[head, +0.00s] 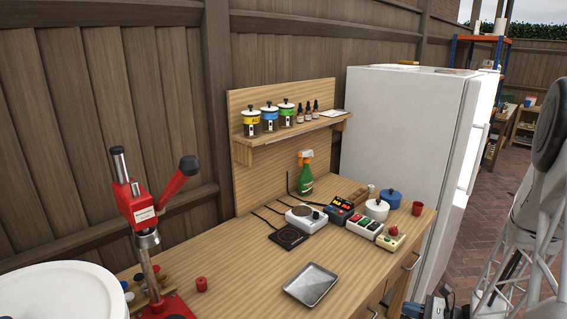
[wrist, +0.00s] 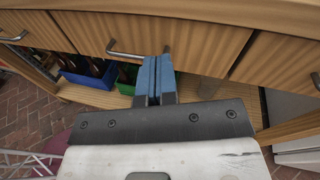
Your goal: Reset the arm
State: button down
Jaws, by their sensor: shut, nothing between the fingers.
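My gripper (wrist: 155,78) shows in the wrist view with its two blue fingers pressed together and nothing between them. It is in front of the wooden bench's drawer fronts (wrist: 215,48), close to a metal drawer handle (wrist: 125,53). I cannot tell whether the fingers touch the front.
The wooden bench (head: 245,275) holds a metal tray (head: 311,284), a red lever press (head: 140,205), a green spray bottle (head: 305,173), a hot plate (head: 306,218) and a red cup (head: 417,208). A white fridge (head: 395,130) stands behind. Brick floor (head: 495,205) is open at the right.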

jog(key=s+a+r+n+g+h, duration=0.2)
jog(key=s+a+r+n+g, duration=0.35)
jog(key=a+r, duration=0.2)
jog(key=s+a+r+n+g+h, duration=0.2)
jog(key=s+a+r+n+g, duration=0.2)
jog(key=a+r+n, duration=0.4)
jog(key=s+a+r+n+t+h, duration=0.3)
jog(key=s+r+n+h, duration=0.5)
jog(key=s+r, duration=0.8)
jog(key=s+h, duration=0.1)
jog(key=h, duration=0.1)
jog(key=shift+a+n+t+h, duration=0.15)
jog(key=shift+n+t+h, duration=0.2)
jog(key=shift+h, duration=0.05)
